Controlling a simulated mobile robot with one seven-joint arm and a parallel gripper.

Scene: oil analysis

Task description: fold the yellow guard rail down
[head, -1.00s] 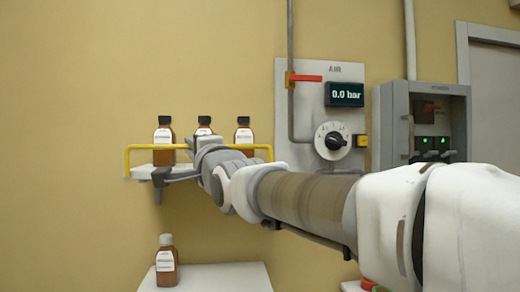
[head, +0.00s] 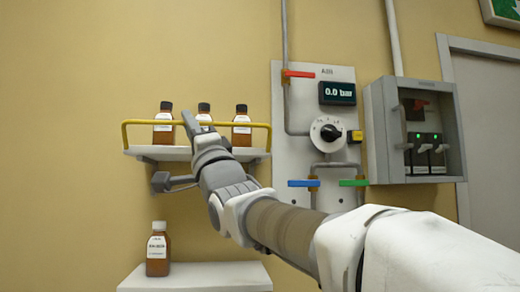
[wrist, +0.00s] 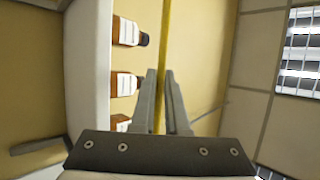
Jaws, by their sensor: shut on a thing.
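The yellow guard rail (head: 140,122) stands upright along the front of a white wall shelf (head: 140,152), its bar crossing in front of the bottles. My gripper (head: 190,122) is at the middle of the bar in the head view, reaching up from the lower right. In the wrist view the rail (wrist: 167,35) runs between the two fingers of my gripper (wrist: 164,78), which are shut on it. The fingers' contact with the bar is partly hidden in the head view.
Three brown bottles, such as the right one (head: 242,125), stand on the shelf close behind the rail. Another bottle (head: 158,250) stands on a lower white surface (head: 215,275). The air panel (head: 345,90) and a grey switch box (head: 375,130) are to the right.

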